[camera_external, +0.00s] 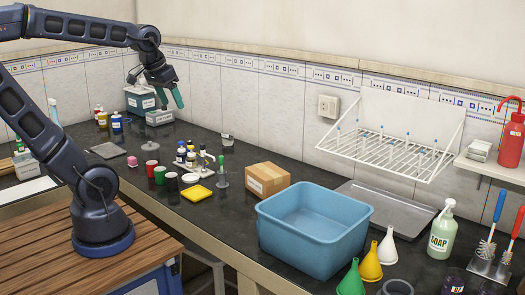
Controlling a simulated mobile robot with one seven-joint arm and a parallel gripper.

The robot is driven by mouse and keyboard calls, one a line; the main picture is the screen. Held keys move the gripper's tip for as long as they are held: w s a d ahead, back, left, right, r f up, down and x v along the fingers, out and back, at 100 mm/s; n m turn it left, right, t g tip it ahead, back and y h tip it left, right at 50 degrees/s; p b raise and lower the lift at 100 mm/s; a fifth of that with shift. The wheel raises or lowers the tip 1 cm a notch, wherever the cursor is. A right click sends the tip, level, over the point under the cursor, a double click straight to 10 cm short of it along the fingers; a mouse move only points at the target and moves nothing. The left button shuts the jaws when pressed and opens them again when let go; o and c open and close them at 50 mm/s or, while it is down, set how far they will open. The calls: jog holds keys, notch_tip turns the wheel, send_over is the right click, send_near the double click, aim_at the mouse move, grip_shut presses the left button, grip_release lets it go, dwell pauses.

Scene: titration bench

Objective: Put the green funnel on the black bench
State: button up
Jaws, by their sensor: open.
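The green funnel (351,281) stands on the black bench (225,230) at the bottom of the view, with its narrow end up and its lower part cut off by the frame edge. My gripper (171,100) has green fingertips and is over the far left part of the bench, near the teal and white boxes. It is open, and I see nothing held between its fingers. It is far from the green funnel.
A yellow funnel (371,264) and a white funnel (387,247) stand beside the green one. A blue basin (313,240), a cardboard box (267,180), a soap bottle (442,231) and a metal tray (392,212) are close by. Bare bench lies left of the basin.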

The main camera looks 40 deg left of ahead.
jog(key=s+a, duration=0.1)
jog(key=s+a+f, duration=0.1)
jog(key=s+a, duration=0.1)
jog(key=s, duration=0.1)
jog(key=shift+s+f, duration=0.1)
jog(key=shift+f, duration=0.2)
